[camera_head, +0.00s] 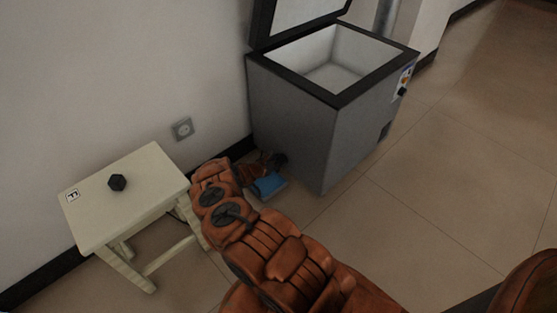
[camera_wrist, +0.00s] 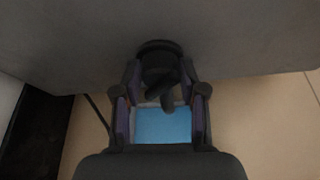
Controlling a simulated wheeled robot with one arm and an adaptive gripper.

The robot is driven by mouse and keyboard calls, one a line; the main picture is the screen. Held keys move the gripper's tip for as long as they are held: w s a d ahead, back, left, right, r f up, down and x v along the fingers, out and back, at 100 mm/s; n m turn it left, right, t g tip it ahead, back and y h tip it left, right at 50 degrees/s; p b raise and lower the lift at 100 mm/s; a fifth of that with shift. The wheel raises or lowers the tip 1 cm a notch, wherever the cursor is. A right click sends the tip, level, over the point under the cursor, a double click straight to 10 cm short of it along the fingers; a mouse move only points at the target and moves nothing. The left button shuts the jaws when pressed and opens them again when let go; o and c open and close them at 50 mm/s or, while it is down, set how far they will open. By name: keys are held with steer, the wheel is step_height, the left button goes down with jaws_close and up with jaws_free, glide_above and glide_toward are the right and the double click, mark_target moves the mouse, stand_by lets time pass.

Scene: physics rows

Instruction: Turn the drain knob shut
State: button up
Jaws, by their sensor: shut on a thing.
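The drain knob (camera_wrist: 159,52) is a dark round piece low on the side of the grey chest freezer (camera_head: 310,125), whose side also fills the top of the wrist view (camera_wrist: 60,40). My gripper (camera_wrist: 160,80) is shut on the knob, with one finger on each side of it. A dark spout-like part shows below the knob between the fingers. The knob's exact turn angle is hard to tell in the dark. In the camera_head view, my gripper (camera_head: 272,162) is small beside the freezer's lower left side, and my arm hides part of the area.
A blue tray-like thing (camera_head: 269,185) lies on the floor under my gripper; it also shows in the wrist view (camera_wrist: 163,126). The freezer lid (camera_head: 262,22) is open. Floor at right is clear.

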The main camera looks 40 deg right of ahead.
steer(key=shift+w+a+f+n+g+b, duration=0.15)
steer(key=shift+n+g+b, duration=0.25)
steer(key=shift+n+b, duration=0.2)
steer(key=shift+w+d+f+n+g+b, duration=0.1)
steer(key=shift+f+n+g+b, duration=0.05)
steer(key=shift+n+g+b, duration=0.35)
steer(key=shift+w+f+n+b, duration=0.1)
steer(key=shift+n+b, duration=0.5)
steer(key=shift+b, duration=0.65)
steer(key=n+g+b, duration=0.2)
steer(key=n+b, duration=0.1)
steer(key=b, duration=0.2)
steer(key=shift+g+b, duration=0.3)
steer(key=shift+o, duration=0.3)
steer(key=shift+w+n+h+b, duration=0.15)
steer(key=shift+n+h+b, duration=0.15)
steer(key=shift+n+b, duration=0.2)
steer(key=shift+r, duration=0.2)
steer(key=shift+w+r, duration=0.1)
steer(key=shift+w, duration=0.1)
steer(key=o, duration=1.1)
steer(key=shift+a, duration=0.1)
steer(key=shift+c, duration=0.2)
steer(key=shift+s, duration=0.1)
steer(key=shift+s+g, duration=0.1)
steer(key=shift+g, duration=0.2)
